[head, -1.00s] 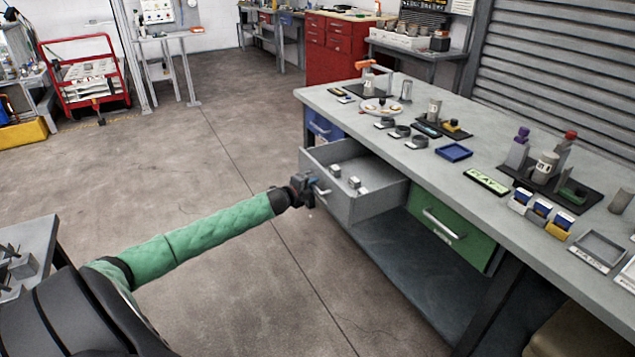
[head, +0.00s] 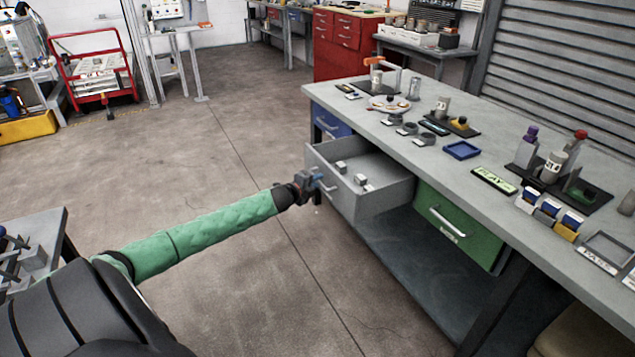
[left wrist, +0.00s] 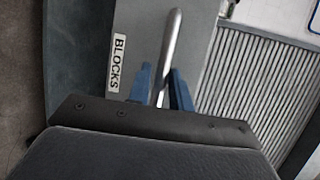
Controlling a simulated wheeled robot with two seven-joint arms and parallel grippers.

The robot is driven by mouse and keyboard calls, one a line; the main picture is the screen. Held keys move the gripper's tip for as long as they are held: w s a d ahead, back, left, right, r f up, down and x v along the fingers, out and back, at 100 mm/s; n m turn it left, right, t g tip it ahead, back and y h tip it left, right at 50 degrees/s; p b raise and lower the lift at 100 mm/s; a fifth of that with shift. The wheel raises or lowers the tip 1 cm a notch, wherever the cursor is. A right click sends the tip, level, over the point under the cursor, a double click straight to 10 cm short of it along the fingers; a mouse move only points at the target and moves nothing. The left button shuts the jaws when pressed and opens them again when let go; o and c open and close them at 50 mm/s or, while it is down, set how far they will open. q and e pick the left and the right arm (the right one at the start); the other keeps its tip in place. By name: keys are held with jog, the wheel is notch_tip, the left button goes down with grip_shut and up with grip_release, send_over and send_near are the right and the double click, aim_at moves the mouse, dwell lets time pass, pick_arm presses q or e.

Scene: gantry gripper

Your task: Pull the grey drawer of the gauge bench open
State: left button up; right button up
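The grey drawer (head: 384,202) of the gauge bench stands pulled out well clear of the bench front. Small light blocks (head: 360,179) lie inside it. Its bar handle (head: 328,188) is on the front face. My left gripper (head: 317,185) is at that handle. In the left wrist view, the two blue fingers of my left gripper (left wrist: 162,88) lie close on either side of the silver handle (left wrist: 172,42) and appear shut on it. A BLOCKS label (left wrist: 118,63) is beside the handle. My right gripper is not in view.
The green drawer (head: 470,235) to the right and the blue drawer (head: 329,122) to the left are closed. The bench top (head: 425,165) carries trays, bottles and small parts. Open floor (head: 235,150) lies before the bench. A grey table (head: 40,235) stands at the left.

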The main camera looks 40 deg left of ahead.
pick_arm(q)
jog(key=s+r, duration=0.1)
jog(key=s, duration=0.5)
jog(key=shift+s, duration=0.4)
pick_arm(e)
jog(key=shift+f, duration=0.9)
pick_arm(q)
jog(key=shift+r, duration=0.1)
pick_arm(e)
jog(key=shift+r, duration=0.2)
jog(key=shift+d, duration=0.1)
